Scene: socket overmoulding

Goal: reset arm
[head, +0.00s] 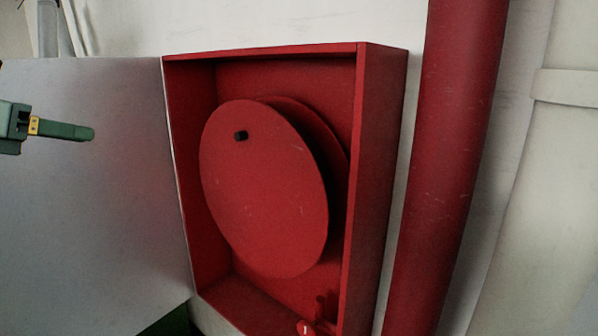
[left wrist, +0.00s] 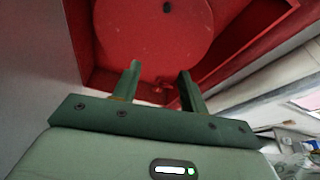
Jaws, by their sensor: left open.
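My left gripper (head: 62,129) is at the far left of the head view, in front of a plain grey panel. In the left wrist view its two green fingers (left wrist: 158,82) stand apart with nothing between them. The red cabinet lies beyond the fingertips, and I see no contact. My right gripper is in neither view.
An open red wall cabinet (head: 384,150) holds a red round reel (head: 262,200) with a black knob (head: 240,136). A red valve (head: 318,322) sits at its bottom. The grey panel (head: 90,220) stands at its left, a thick red pipe (head: 450,130) at its right.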

